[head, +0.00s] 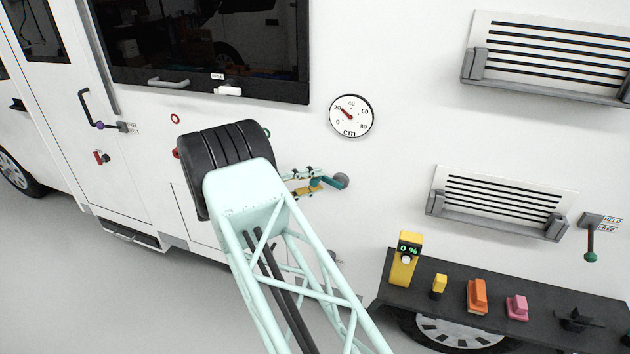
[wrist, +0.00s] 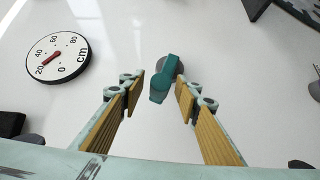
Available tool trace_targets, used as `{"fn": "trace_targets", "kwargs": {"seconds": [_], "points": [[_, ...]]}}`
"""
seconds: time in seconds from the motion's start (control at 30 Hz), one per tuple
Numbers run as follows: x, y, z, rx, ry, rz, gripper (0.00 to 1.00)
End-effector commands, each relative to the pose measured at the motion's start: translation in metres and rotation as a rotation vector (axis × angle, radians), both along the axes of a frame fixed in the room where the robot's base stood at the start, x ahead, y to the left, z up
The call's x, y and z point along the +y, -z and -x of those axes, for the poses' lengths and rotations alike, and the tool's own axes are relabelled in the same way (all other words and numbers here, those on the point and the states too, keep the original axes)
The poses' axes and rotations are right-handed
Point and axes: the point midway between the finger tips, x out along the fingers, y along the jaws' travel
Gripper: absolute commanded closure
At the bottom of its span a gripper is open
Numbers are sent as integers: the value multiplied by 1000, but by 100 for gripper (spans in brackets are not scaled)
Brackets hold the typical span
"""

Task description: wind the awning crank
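The awning crank is a teal arm and knob on a round grey hub on the white motorhome wall, seen in the head view (head: 338,181) and the wrist view (wrist: 168,66). My gripper (head: 313,185) points at the wall just left of the crank in the head view. In the wrist view my gripper (wrist: 158,90) is open, with one yellow-padded finger on each side of the crank's knob. Neither finger visibly touches it; I cannot tell how deep the knob sits between them. A round cm dial (head: 351,116) has its red needle near 20; it also shows in the wrist view (wrist: 57,58).
A dark shelf (head: 545,290) at lower right holds a yellow 0 % device (head: 404,262) and several coloured blocks. Louvred vents (head: 500,203) and a green-knobbed HELD/FREE lever (head: 591,243) are on the wall at right. A window (head: 205,45) and door are at left.

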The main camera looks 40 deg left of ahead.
Motion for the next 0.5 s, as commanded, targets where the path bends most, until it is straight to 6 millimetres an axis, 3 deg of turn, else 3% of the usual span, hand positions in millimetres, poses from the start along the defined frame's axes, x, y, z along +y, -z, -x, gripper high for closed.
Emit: {"fn": "trace_targets", "kwargs": {"seconds": [0.4, 0.5], "points": [[-2, 0, -3, 0, 0, 0, 70], [-2, 0, -3, 0, 0, 0, 79]]}}
